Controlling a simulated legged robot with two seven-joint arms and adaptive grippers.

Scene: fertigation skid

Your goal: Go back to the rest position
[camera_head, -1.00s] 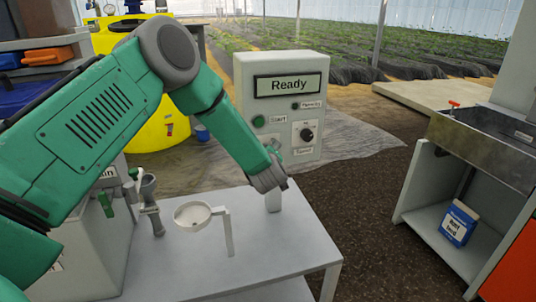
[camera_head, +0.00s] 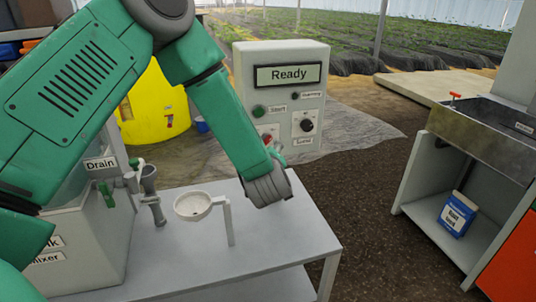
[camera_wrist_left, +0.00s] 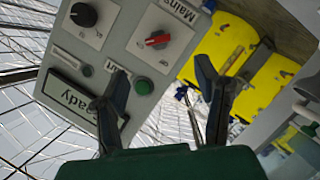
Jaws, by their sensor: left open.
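My left arm (camera_head: 225,110) comes in from the left in the head view, with its wrist (camera_head: 268,185) hanging above the right part of the table (camera_head: 285,240). The wrist largely hides the gripper there. In the left wrist view my left gripper (camera_wrist_left: 160,70) has its two dark fingers spread, with nothing between them. The grey control box (camera_head: 281,95) stands behind the wrist, its display reading "Ready". The same box (camera_wrist_left: 118,42) shows in the wrist view, upside down, with a red switch (camera_wrist_left: 157,40) and a green button (camera_wrist_left: 143,86). My right gripper is not in view.
A white ring holder (camera_head: 194,206) and a grey funnel-like fitting (camera_head: 150,182) stand left of my wrist. A tank labelled "Drain" (camera_head: 92,220) is at the left. A steel sink (camera_head: 490,140) and a blue-white container (camera_head: 457,214) are at the right. The floor between is clear.

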